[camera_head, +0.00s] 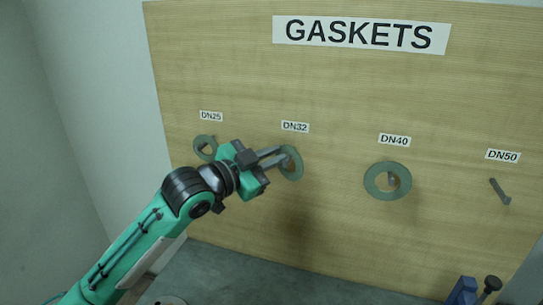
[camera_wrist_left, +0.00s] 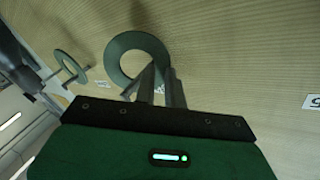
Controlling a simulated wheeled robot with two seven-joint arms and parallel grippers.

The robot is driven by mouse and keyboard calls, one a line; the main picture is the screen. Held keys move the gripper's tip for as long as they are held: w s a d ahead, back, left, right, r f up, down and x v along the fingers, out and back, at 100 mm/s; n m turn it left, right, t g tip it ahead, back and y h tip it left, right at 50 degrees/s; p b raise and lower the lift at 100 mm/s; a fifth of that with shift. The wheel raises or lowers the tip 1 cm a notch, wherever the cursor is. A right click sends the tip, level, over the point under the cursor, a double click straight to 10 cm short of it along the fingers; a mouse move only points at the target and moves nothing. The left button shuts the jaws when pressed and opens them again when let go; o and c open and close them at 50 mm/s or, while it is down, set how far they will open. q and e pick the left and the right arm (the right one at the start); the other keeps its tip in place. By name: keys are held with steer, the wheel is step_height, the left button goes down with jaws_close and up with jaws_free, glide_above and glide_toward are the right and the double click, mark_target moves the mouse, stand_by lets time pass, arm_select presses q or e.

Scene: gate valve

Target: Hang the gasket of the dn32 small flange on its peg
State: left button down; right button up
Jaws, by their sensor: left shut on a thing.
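My left gripper (camera_head: 274,159) is shut on a green ring gasket (camera_head: 297,172), just under the DN32 label (camera_head: 295,127) on the board. In the left wrist view the gasket (camera_wrist_left: 119,49) stands at the tips of the left gripper's fingers (camera_wrist_left: 155,85), which pinch its lower rim. Board shows through its hole. I cannot make out the DN32 peg clearly, nor tell whether the gasket is around it. My right gripper is in neither view.
A smaller gasket (camera_head: 199,153) hangs at DN25, close beside my left gripper. A larger gasket (camera_head: 371,187) hangs at DN40. The DN50 peg (camera_head: 500,192) is bare. A blue part (camera_head: 463,291) and a black knob (camera_head: 492,284) stand low at right.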

arm_select(q)
steer(key=c, duration=1.5)
jaws_free()
steer(key=shift+o, duration=0.6)
steer(key=shift+a+f, duration=0.1)
steer(key=shift+f, duration=0.05)
steer(key=shift+s+f, duration=0.1)
steer(key=shift+s, duration=0.05)
